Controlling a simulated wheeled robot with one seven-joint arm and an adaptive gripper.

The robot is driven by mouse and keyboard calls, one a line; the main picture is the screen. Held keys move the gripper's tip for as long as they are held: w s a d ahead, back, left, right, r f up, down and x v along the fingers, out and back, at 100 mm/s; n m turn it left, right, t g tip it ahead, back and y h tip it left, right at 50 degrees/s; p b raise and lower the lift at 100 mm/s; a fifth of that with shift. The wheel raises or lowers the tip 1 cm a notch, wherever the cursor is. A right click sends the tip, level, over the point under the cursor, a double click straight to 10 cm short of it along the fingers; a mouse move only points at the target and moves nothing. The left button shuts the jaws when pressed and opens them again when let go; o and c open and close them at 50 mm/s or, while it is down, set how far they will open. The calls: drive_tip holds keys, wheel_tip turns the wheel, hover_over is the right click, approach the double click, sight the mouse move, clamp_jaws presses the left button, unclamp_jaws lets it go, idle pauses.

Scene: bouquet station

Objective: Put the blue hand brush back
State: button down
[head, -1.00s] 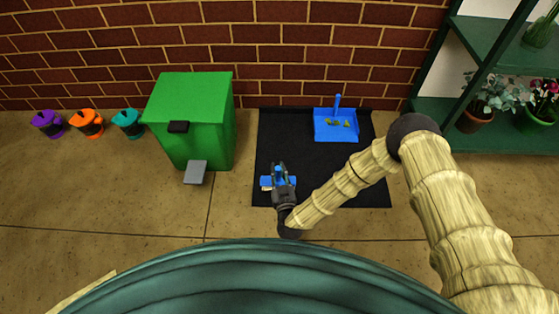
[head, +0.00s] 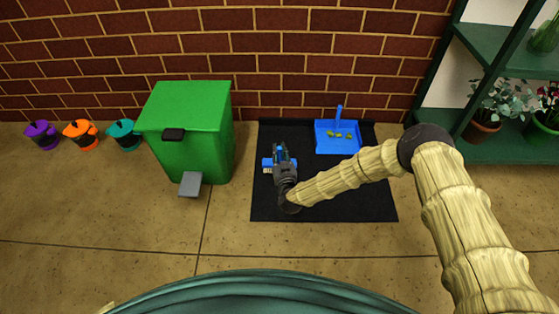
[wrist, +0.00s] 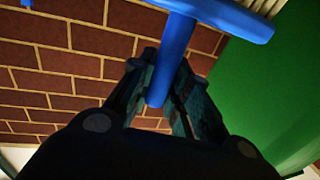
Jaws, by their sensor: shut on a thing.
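My gripper (head: 281,158) is over the black mat (head: 320,205) in the head view. It is shut on the handle of the blue hand brush (head: 267,163). In the wrist view the blue handle (wrist: 172,55) runs between the two fingers, and the brush's wide blue head (wrist: 235,18) lies across its far end with pale bristles at the upper right. My gripper hides part of the brush in the head view. The blue dustpan (head: 336,146), with an upright handle and several greenish-yellow bits in it, stands on the mat to the right of my gripper.
A green bin (head: 190,125) with a grey pedal stands left of the mat. Purple, orange (head: 81,136) and teal pots stand farther left by the brick wall. A dark green shelf (head: 505,150) with potted plants is at the right. The front floor is clear.

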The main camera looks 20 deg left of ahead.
sight(280, 160)
drive_tip(key=shift+f+b, duration=1.15)
drive_tip(key=shift+f, duration=0.55)
drive_tip(key=shift+f, duration=0.1)
drive_tip(key=c, duration=1.3)
unclamp_jaws()
drive_tip(key=shift+c, duration=0.2)
drive_tip(key=shift+s+d+r, duration=0.1)
drive_tip(key=shift+s+r, duration=0.05)
drive_tip(key=shift+r, duration=0.05)
drive_tip(key=p+v, duration=0.5)
drive_tip(key=v, duration=0.6)
drive_tip(key=shift+s+d, duration=0.2)
drive_tip(key=shift+s, duration=0.1)
